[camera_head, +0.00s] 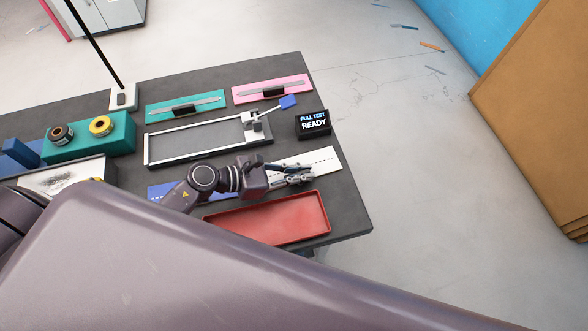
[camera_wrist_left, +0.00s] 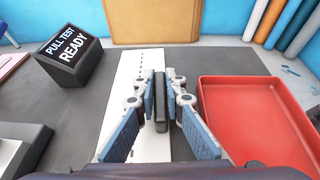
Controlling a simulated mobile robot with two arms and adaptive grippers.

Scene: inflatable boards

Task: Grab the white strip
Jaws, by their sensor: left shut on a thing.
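The white strip (camera_head: 318,159) lies flat on the dark table near its right end, with a row of small dark marks. It also shows in the left wrist view (camera_wrist_left: 127,85), running away from me. A dark upright block (camera_wrist_left: 161,100) stands over the strip, between the fingers. My left gripper (camera_head: 304,177) is low over the strip. In the left wrist view my left gripper (camera_wrist_left: 162,82) is shut on the block, one finger on each side. Whether the block is fixed to the strip cannot be seen. My right gripper is not in view.
A red tray (camera_head: 270,220) lies close in front of the strip. A black "PULL TEST READY" display (camera_head: 312,122) stands behind it. A metal frame fixture (camera_head: 200,143) lies behind left. Teal (camera_head: 165,112) and pink (camera_head: 255,92) plates are at the back.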

